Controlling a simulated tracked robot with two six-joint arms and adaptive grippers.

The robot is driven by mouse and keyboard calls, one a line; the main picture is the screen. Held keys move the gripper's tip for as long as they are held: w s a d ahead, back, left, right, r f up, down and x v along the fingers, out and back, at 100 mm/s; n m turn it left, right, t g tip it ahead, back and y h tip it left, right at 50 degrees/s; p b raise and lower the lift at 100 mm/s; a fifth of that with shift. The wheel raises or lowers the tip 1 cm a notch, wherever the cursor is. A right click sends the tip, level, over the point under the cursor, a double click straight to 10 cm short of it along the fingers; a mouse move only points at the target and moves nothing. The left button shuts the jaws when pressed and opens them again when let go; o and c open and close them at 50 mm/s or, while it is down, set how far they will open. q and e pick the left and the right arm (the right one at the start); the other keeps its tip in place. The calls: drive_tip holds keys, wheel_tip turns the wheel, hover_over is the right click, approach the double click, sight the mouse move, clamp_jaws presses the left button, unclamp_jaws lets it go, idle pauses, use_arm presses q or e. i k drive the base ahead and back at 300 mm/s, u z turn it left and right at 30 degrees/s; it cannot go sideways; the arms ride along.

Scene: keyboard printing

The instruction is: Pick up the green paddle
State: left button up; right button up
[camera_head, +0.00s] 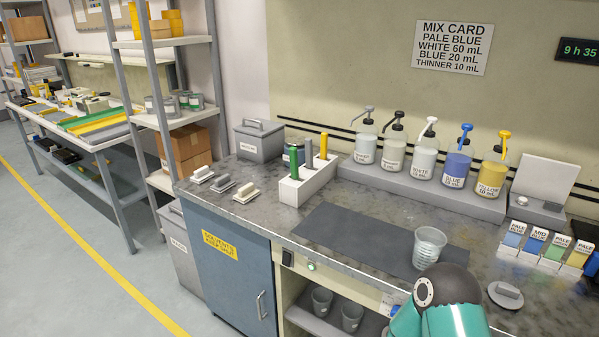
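The green paddle (294,177) stands upright in a white holder block (315,181) on the grey worktop. A grey paddle (308,154) and a yellow paddle (323,146) stand behind it in the same block. Only the upper shaft of the green paddle shows; its lower end is hidden in the holder. A teal and dark part of my own arm shows at the bottom right. Neither of my grippers is visible.
A clear cup (429,248) stands on a dark mat (345,233). Pump bottles stand on a grey ledge (440,195) behind.

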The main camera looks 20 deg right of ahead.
sight(293, 157)
drive_tip(key=u, duration=0.1)
drive_tip(key=i, duration=0.9)
drive_tip(key=z, duration=0.1)
